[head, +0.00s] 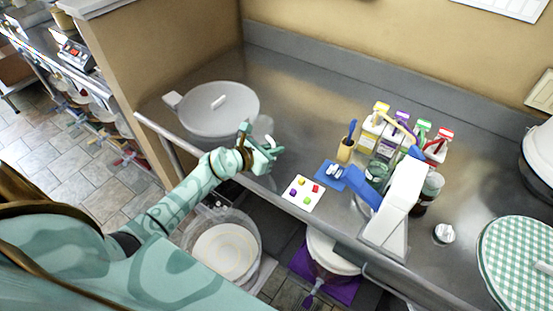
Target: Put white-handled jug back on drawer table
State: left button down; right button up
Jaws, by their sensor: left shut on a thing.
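My left gripper (263,151) is over the front part of the steel counter, to the right of a large grey lidded pot. It is shut on a pale, see-through vessel (263,127), which looks like the jug. The gripper hides much of it, and I cannot clearly make out its white handle. I cannot tell whether its base touches the counter. No drawer shows in the steel counter (310,95), so I cannot tell whether it is the drawer table. My right gripper is not in view.
The grey lidded pot (220,108) stands at the counter's left. White buckets (226,250) stand below. The counter's back middle is clear.

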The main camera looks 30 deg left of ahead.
pick_arm(q)
jog(key=shift+w+d+f+b, duration=0.2)
jog(key=shift+f+b, duration=0.4)
jog(key=shift+f, duration=0.4)
jog(key=shift+w+d+f+b, duration=0.15)
jog(key=shift+f+b, duration=0.4)
jog(key=shift+f, duration=0.4)
jog(key=shift+a, duration=0.1)
jog(key=shift+f, duration=0.15)
jog(key=c, duration=1.5)
grip_release()
